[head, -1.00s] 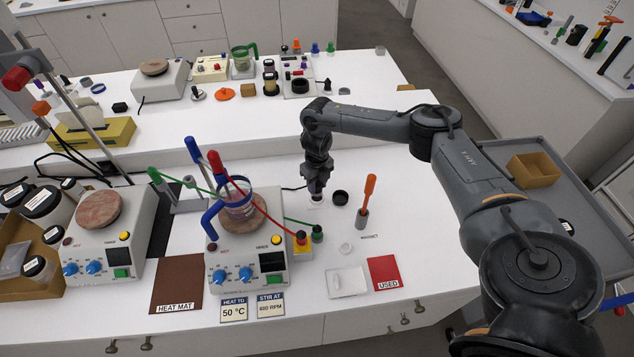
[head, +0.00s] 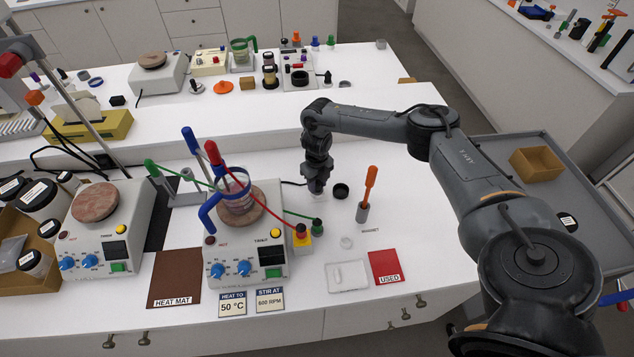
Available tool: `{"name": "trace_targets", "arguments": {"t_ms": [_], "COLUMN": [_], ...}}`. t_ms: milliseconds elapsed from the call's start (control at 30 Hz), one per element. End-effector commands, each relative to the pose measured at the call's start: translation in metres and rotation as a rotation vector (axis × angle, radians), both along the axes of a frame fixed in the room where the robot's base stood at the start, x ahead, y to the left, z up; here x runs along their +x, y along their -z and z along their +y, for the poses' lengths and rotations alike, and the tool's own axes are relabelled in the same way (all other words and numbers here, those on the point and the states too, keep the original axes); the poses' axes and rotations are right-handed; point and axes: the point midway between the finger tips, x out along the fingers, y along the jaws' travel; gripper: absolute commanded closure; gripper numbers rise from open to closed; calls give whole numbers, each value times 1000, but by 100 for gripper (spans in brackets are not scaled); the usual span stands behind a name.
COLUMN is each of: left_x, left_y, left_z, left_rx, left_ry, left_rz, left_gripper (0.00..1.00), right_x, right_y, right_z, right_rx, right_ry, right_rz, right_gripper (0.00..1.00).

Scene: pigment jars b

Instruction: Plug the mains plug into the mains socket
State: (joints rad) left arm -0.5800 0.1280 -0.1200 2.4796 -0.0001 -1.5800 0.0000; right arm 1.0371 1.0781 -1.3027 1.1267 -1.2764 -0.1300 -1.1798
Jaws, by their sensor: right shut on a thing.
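My right gripper (head: 316,188) points straight down at the white bench, behind and to the right of the front hotplate (head: 246,245). It is shut on the mains plug, which its fingers almost fully hide. A black cord (head: 291,183) runs from behind the hotplate to the fingertips. A small pale patch shows at the fingertips; I cannot tell whether it is the mains socket, nor whether the plug touches or enters it. My left gripper is not in view.
A black round pot (head: 341,190) stands just right of the gripper. An orange-handled tool (head: 367,192) stands upright in a grey holder. A white tray (head: 347,276) and a red USED mat (head: 385,266) lie in front.

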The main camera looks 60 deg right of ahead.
Motion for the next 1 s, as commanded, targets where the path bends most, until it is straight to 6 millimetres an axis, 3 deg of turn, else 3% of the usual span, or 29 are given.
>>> {"name": "trace_targets", "arguments": {"t_ms": [800, 833, 1000], "left_x": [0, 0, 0], "left_y": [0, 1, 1], "left_z": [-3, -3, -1], "left_rx": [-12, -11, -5], "left_ry": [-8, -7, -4], "left_rz": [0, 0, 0], "left_gripper": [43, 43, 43], "right_x": [-1, -1, -1], "right_y": [7, 7, 6], "right_z": [-1, -1, 0], "right_rx": [-3, -3, -1], "right_ry": [1, 1, 0], "right_rz": [1, 1, 2], "right_gripper": [100, 61, 35]}}
